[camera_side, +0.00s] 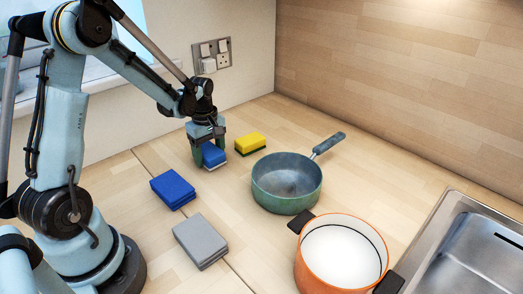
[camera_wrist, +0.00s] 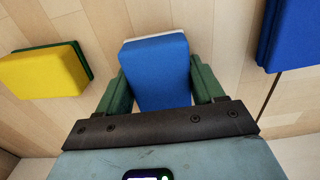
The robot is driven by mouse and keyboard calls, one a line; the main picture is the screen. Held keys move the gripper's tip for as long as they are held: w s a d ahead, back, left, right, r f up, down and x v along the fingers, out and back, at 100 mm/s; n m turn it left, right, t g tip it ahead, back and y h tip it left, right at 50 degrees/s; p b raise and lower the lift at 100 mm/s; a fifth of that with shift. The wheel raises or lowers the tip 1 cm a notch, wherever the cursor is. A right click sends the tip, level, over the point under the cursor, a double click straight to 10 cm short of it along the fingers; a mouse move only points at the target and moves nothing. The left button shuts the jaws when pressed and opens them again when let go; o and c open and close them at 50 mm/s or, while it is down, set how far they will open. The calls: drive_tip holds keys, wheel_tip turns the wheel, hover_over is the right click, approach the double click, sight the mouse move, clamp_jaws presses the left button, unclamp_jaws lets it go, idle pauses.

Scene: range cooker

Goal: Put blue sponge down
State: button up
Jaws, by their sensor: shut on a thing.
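My gripper (camera_side: 209,152) is shut on a blue sponge with a white layer. The held blue sponge (camera_side: 213,156) hangs at or just above the wooden worktop; I cannot tell whether it touches. In the wrist view, the held blue sponge (camera_wrist: 158,75) sits between the two green fingers of my gripper (camera_wrist: 160,82). Its lower end is hidden behind the gripper's dark bar. A second, darker blue block (camera_side: 172,189) lies on the worktop in front and to the left; it also shows at the upper right of the wrist view (camera_wrist: 292,35).
A yellow sponge with a green layer (camera_side: 250,143) lies close to the right of my gripper. A grey block (camera_side: 200,240) lies nearer the camera. A green pan (camera_side: 287,196), an orange pot (camera_side: 310,270) and a sink (camera_side: 470,250) stand to the right. Wall sockets (camera_side: 212,56) are behind.

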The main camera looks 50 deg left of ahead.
sight(209, 150)
drive_tip(key=o, duration=1.1)
drive_tip(key=shift+f, duration=0.1)
wheel_tip(209, 150, up, 12)
drive_tip(key=s+d+r+m+t, duration=0.1)
drive_tip(key=s+d+m+t, duration=0.2)
drive_tip(key=d+m, duration=0.5)
drive_tip(key=s+d+m+t, duration=0.3)
drive_tip(key=d+m+t, duration=0.1)
drive_tip(key=d+m, duration=0.4)
drive_tip(key=shift+s+d+r+m, duration=0.4)
drive_tip(key=shift+m, duration=0.6)
